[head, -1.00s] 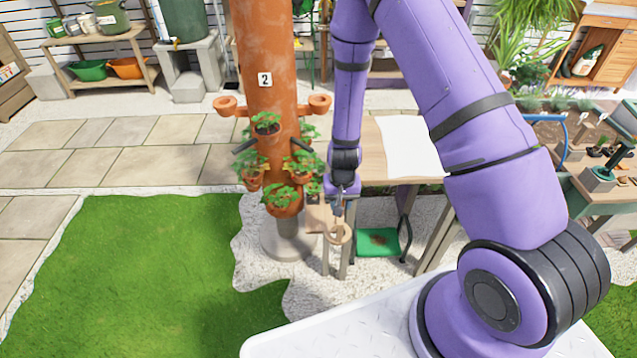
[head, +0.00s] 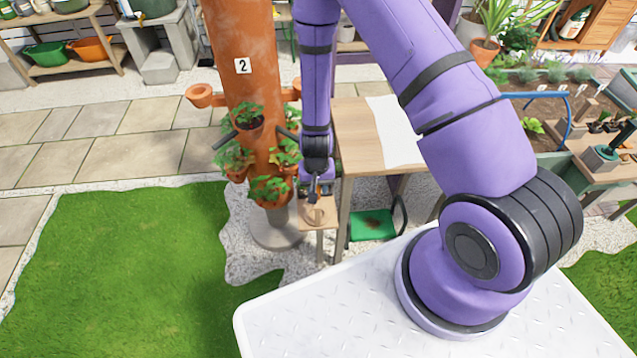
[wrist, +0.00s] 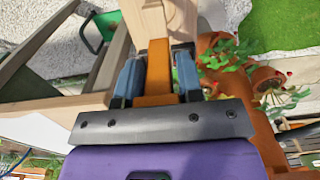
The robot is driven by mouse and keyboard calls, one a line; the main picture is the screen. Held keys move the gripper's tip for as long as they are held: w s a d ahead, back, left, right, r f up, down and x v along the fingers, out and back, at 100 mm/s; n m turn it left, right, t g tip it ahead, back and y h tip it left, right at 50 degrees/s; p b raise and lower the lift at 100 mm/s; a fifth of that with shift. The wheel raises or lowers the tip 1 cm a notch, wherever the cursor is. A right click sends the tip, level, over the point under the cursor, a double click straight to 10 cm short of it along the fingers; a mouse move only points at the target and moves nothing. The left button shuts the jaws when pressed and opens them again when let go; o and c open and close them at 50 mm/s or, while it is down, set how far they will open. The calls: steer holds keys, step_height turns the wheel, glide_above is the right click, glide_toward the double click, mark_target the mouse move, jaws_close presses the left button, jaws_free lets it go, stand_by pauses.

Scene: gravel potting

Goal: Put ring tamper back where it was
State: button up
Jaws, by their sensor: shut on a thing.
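My gripper (head: 318,191) points down beside the terracotta planter tower. In the wrist view its two blue-grey fingers (wrist: 158,80) are shut on the orange-brown handle of the ring tamper (wrist: 158,62). In the head view the tamper's pale wooden ring (head: 314,214) shows just below the gripper, over the top of a small wooden stand (head: 328,224). I cannot tell whether the ring touches the stand top. The ring's far side and most of the handle are hard to make out.
The planter tower (head: 243,95), with leafy plants in its pockets, stands close at the left. A wooden table (head: 355,135) with a white sheet (head: 395,120) is close at the right. Open grass (head: 120,260) is at the left.

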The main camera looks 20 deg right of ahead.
steer(key=shift+f, duration=0.15)
steer(key=o, duration=0.9)
steer(key=shift+o, duration=0.2)
step_height(320, 180, up, 13)
steer(key=shift+f, duration=0.15)
steer(key=s+d+r+n+t+y, duration=0.1)
steer(key=s+r+n+t+y, duration=0.15)
steer(key=r, duration=2.35)
steer(key=s+d+r+t+h, duration=0.1)
steer(key=s+d+r, duration=0.2)
steer(key=s+r, duration=0.4)
steer(key=s+d+r+n+t+h, duration=0.1)
steer(key=s+d+r, duration=0.1)
steer(key=s+r, duration=0.6)
steer(key=s, duration=0.3)
steer(key=shift+s+d+r+t, duration=0.3)
steer(key=shift+s+d+t, duration=0.05)
steer(key=shift+d, duration=0.05)
